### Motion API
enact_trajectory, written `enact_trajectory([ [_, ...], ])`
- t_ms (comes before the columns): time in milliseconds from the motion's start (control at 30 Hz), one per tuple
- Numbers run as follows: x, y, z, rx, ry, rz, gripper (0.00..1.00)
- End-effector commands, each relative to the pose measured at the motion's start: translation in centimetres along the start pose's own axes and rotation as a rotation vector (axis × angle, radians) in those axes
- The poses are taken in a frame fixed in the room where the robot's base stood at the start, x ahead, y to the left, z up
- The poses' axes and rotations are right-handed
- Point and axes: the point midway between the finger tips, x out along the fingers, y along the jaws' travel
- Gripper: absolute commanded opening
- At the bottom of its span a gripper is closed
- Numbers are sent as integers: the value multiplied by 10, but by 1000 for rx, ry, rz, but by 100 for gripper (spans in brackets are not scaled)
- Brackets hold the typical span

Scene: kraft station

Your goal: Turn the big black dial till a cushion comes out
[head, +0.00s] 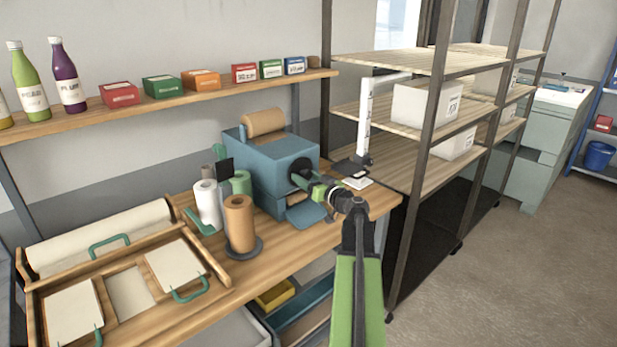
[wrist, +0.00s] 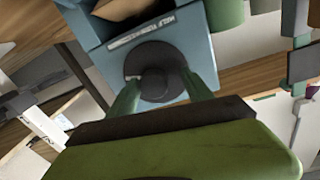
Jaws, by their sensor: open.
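The blue machine (head: 262,165) stands on the wooden bench with a brown paper roll (head: 263,122) on top. Its big black dial (head: 299,171) is on the front face, partly hidden by my gripper (head: 306,180) in the head view. In the wrist view the round dial (wrist: 163,58) with its dark central knob (wrist: 155,82) faces me. My gripper (wrist: 160,92) is open, its green fingers reaching to either side of the knob; I cannot tell whether they touch it. A blue chute (head: 306,215) juts out below the dial, with nothing seen on it.
Brown (head: 239,222) and white (head: 207,203) rolls stand left of the machine. A wooden tray (head: 215,265) with green handles is at the bench's left. A white upright post (head: 364,120) stands right of the machine. Shelving (head: 400,118) with white boxes rises at the right.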

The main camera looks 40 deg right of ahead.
Motion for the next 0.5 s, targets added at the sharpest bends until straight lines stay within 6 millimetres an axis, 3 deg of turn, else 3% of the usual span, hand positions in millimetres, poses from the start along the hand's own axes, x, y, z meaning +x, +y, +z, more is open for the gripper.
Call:
enact_trajectory([
  [100, -4, 7, -1, 0, 1, 10, 57],
  [500, -11, 17, -3, 0, 3, 22, 4],
])
